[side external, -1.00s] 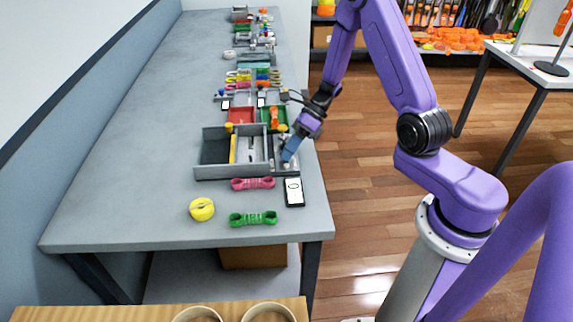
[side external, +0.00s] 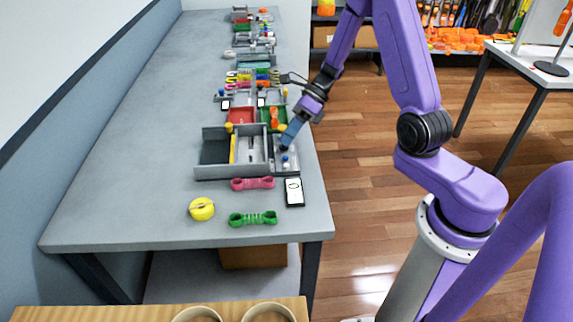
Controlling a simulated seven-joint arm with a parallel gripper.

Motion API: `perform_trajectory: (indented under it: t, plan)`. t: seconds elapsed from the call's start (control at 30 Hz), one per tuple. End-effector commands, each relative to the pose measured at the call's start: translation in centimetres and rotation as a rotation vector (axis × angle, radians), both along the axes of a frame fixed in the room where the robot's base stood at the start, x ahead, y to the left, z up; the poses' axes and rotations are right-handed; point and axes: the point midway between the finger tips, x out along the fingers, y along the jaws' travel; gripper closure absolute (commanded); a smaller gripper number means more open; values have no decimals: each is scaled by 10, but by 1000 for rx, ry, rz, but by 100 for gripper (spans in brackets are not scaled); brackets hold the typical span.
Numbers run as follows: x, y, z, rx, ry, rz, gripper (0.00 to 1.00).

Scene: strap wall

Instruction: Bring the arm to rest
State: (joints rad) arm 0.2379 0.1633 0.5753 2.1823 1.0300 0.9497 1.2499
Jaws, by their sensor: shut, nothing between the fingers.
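My gripper (side external: 287,140) is shut and empty, at the end of my purple arm. Its tip points down and to the left, over the right part of the grey divided tray (side external: 217,173) on the long grey table. I cannot tell how far above the tray the tip is. A small blue and white item (side external: 285,162) lies in the tray's right compartment, just below the tip.
In front of the tray are a pink strap bundle (side external: 253,183), a phone (side external: 294,192), a green strap bundle (side external: 253,218) and yellow tape (side external: 202,209). More trays stand behind, including a red one (side external: 241,116). The table's left side is clear.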

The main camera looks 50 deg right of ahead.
Motion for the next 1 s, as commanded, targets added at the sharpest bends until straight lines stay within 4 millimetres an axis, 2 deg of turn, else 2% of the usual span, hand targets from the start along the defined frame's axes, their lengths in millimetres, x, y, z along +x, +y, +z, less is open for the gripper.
perform_trajectory:
  t: [0.33, 0.47, 0.67, 1.0]
  plan:
    - [0, 0, 0, 0, -1, 1, 100]
    - [-3, 5, 2, -11, -19, 51, 100]
    - [-24, 33, 16, -70, -137, 351, 100]
    - [-85, 73, 41, -148, -413, 1030, 100]
